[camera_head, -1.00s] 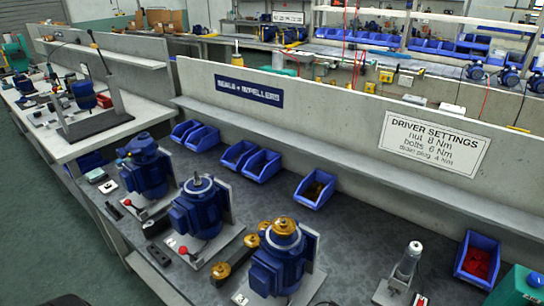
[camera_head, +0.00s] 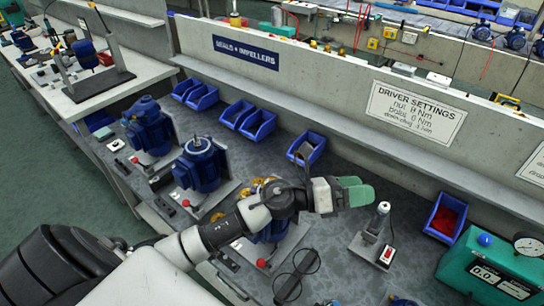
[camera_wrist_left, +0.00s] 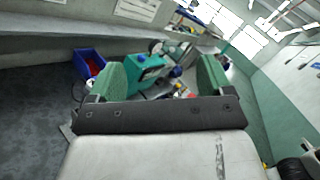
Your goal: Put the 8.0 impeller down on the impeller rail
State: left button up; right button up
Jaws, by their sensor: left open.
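My left gripper (camera_head: 352,192) has green fingertips and reaches over the bench from the left. In the left wrist view (camera_wrist_left: 161,80) its two green fingers stand wide apart with nothing between them. A small brass part (camera_head: 217,217) shows beside my left forearm, and more brass (camera_head: 262,184) shows just behind it. I cannot tell which of these is the 8.0 impeller. The impeller rail is mostly hidden by my arm, and I cannot make it out clearly. My right gripper is not in view.
Blue pumps (camera_head: 200,165) stand along the bench, one partly under my arm. A blue bin (camera_head: 308,145) stands behind my wrist. A driver on a stand (camera_head: 376,225), a red-filled bin (camera_head: 445,217) and a green gauge box (camera_head: 490,268) stand at right. Thin black rings (camera_head: 297,275) show in front.

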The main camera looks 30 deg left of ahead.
pick_arm(q)
jog(key=f+m+g, duration=0.2)
jog(key=m+g, duration=0.3)
jog(key=m, duration=0.1)
jog(key=m+g+y+p, duration=0.1)
jog(key=m+g+y, duration=0.75)
jog(key=y, duration=0.75)
send_over(271, 181)
notch_tip(271, 181, down, 3)
jog(key=shift+f+m+t, duration=0.15)
jog(key=shift+m+t, duration=0.4)
jog(key=shift+t, duration=0.3)
jog(key=shift+d+f+b, duration=0.15)
jog(key=shift+f+b, duration=0.5)
jog(key=shift+f, duration=0.7)
jog(key=shift+f+b, duration=0.5)
jog(key=shift+f, duration=0.45)
jog(key=shift+f+b, duration=0.25)
jog(key=shift+b, duration=0.05)
